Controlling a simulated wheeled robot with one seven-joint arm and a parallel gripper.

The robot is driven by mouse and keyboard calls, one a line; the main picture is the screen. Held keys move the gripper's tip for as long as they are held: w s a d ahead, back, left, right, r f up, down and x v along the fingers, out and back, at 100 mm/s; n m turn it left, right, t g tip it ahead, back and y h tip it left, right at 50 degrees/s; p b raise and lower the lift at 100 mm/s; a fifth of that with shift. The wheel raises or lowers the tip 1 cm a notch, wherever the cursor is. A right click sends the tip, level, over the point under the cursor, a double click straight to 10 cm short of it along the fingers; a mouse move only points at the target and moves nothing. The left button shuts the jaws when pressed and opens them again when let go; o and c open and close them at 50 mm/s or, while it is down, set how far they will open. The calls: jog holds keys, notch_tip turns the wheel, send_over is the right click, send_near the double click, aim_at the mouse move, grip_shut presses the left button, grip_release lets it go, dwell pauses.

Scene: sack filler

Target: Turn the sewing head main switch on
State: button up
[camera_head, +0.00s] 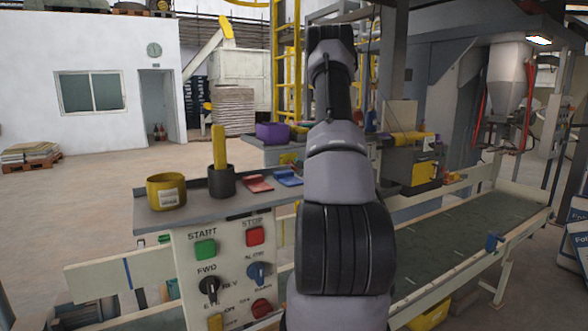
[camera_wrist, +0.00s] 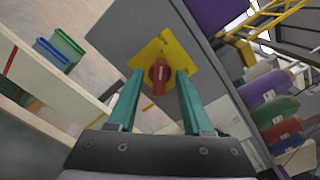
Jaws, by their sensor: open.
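A red rotary switch handle (camera_wrist: 159,78) on a yellow plate (camera_wrist: 178,47) is mounted on a grey panel (camera_wrist: 120,35) in the wrist view. My gripper (camera_wrist: 160,74) is open, with one green finger on each side of the red handle. I cannot tell whether the fingers touch it or how deep they reach. In the head view a yellow plate (camera_head: 288,159) shows on the grey cabinet below a purple bin (camera_head: 272,133), partly behind my arm. My gripper is hidden there. I cannot read the switch's on or off marks.
A control panel (camera_head: 227,285) with start and stop buttons and knobs stands close in front. On its top are a yellow tape roll (camera_head: 167,191) and a dark cup (camera_head: 221,181). A green conveyor belt (camera_head: 450,240) runs at the right. Thread spools (camera_wrist: 275,112) sit right in the wrist view.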

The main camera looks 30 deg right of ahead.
jog(key=shift+w, duration=0.25)
grip_shut()
